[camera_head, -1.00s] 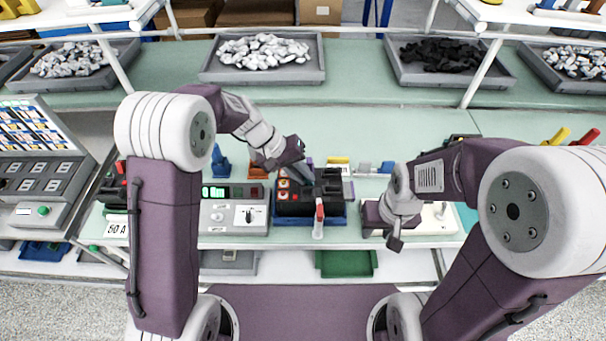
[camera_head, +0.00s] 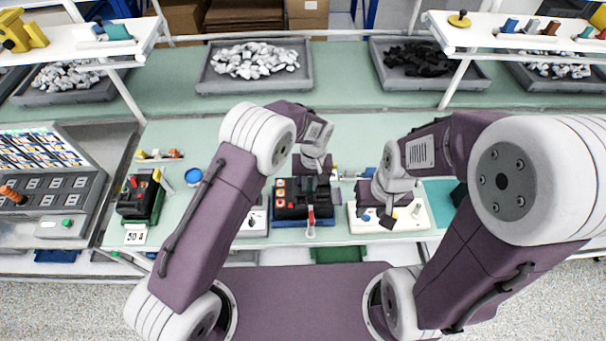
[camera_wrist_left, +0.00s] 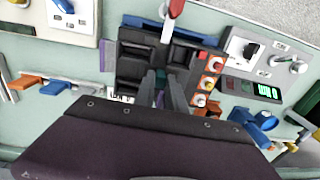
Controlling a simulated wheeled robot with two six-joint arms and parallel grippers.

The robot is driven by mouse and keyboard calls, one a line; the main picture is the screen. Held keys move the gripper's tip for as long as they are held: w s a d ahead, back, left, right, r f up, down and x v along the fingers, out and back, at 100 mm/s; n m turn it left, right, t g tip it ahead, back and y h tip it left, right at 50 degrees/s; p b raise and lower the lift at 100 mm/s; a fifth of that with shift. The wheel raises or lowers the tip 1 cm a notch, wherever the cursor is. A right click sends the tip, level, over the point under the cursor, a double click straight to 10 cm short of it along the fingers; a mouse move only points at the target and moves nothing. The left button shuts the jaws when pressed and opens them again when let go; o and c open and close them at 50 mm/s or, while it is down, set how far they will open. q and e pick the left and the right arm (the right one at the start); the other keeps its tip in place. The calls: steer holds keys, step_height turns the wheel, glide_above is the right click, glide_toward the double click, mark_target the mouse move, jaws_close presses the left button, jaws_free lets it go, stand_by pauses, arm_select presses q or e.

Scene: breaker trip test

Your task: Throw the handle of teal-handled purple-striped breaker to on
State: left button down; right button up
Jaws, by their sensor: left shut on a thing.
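The black test fixture (camera_head: 291,212) on a blue base stands at the middle of the bench, with orange-ringed buttons on its left and a red-tipped lever (camera_head: 311,216) in front. My left gripper (camera_wrist_left: 162,92) reaches down at the fixture's back part. In the left wrist view its fingers are shut on a small teal handle (camera_wrist_left: 160,99). Most of the breaker's body, including any stripe, is hidden by the fingers and the wrist. The handle's exact position is hard to tell. My right gripper (camera_head: 388,220) hangs over the white board; its fingers are too small to judge.
A white board (camera_head: 415,215) lies right of the fixture. A meter box with a dial (camera_wrist_left: 243,47) and green display adjoins its other side. A black and green device (camera_head: 139,200) stands at the left. Small coloured parts lie behind the fixture.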

arm_select(q)
steer(key=shift+d+f+y, duration=0.15)
steer(key=shift+d+y, duration=0.3)
steer(key=shift+y, duration=0.05)
steer(key=shift+d+f+y+b, duration=0.45)
steer(key=shift+y+b, duration=0.35)
steer(key=shift+b, duration=0.4)
steer(key=shift+s+d+y+b, duration=0.1)
steer(key=shift+d+y+b, duration=0.45)
steer(key=shift+y+b, duration=1.1)
steer(key=shift+h+b, duration=0.25)
steer(key=shift+b, duration=0.15)
steer(key=c, duration=1.7)
jaws_free()
steer(key=shift+a, duration=0.1)
